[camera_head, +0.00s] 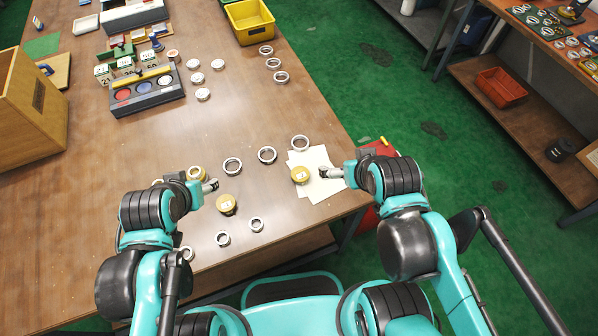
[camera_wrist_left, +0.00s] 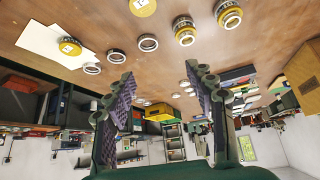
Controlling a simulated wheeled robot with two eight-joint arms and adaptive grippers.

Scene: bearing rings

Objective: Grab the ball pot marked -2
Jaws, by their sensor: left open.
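One yellow ball pot (camera_head: 227,204) with a white label stands near the table front, just right of my left gripper (camera_head: 211,187); its edge shows in the left wrist view (camera_wrist_left: 142,7). A second yellow pot (camera_head: 300,174) stands on white paper beside my right gripper (camera_head: 326,172); it also shows in the left wrist view (camera_wrist_left: 69,46). A third yellow-topped piece (camera_head: 196,172) is partly hidden behind my left gripper. The label marks are too small to read. My left gripper is open and empty, its fingers apart in the wrist view (camera_wrist_left: 158,75). My right fingertips are too small to judge.
Metal rings (camera_head: 232,166) form a row behind the pots, with smaller rings (camera_head: 223,239) in front. White paper (camera_head: 322,182) lies at the right table edge. A dark tray (camera_head: 146,98) and wooden box (camera_head: 28,108) stand farther left. A yellow bin (camera_head: 250,20) is at the back.

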